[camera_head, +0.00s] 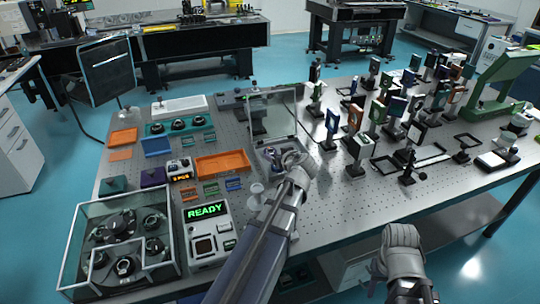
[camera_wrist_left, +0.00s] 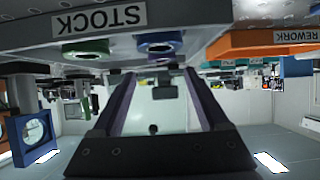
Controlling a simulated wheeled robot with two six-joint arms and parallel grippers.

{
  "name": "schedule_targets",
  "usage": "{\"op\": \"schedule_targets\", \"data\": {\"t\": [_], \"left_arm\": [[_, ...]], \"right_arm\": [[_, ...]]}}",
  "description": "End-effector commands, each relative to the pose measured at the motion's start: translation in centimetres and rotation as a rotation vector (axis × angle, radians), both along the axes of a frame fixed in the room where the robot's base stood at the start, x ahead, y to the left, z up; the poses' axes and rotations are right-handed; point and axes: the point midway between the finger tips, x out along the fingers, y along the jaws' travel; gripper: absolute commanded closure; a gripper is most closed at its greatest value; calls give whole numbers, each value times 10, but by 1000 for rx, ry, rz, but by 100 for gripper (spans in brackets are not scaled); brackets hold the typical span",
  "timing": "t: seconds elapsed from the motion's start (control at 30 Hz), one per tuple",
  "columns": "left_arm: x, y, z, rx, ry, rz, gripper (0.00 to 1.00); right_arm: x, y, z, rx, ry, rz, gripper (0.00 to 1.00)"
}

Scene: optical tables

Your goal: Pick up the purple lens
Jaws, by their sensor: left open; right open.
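My right gripper (camera_head: 402,238) is open, off the table's front edge.
An orange tray (camera_head: 222,163) and the READY device (camera_head: 206,230) stand left of my left arm. A glass-walled box (camera_head: 77,240) is at the front left. Many upright optic mounts (camera_head: 355,118) crowd the right. An orange REWORK bin (camera_wrist_left: 265,42) shows in the wrist view.

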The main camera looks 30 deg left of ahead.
Motion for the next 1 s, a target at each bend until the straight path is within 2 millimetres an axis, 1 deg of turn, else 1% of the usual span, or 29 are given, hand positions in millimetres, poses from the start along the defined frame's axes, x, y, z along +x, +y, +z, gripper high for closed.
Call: {"op": "schedule_targets", "data": {"t": [0.03,0.13,0.37,0.7,0.8,0.97,1.0], "left_arm": [[5,5,-5,0,0,2,23],[11,12,-10,1,1,2,23],[14,16,-12,0,0,0,23],[38,48,-32,0,0,1,23],[40,52,-33,0,0,0,23],[39,51,-31,0,0,-1,23],[39,51,-31,0,0,-1,26]], "right_arm": [[0,0,-5,0,0,0,50],[0,0,-10,0,0,0,50],[0,0,-12,0,0,0,50],[0,0,-32,0,0,0,50],[0,0,-33,0,0,0,50],[0,0,-31,0,0,0,50],[0,0,-31,0,0,0,50]]}}
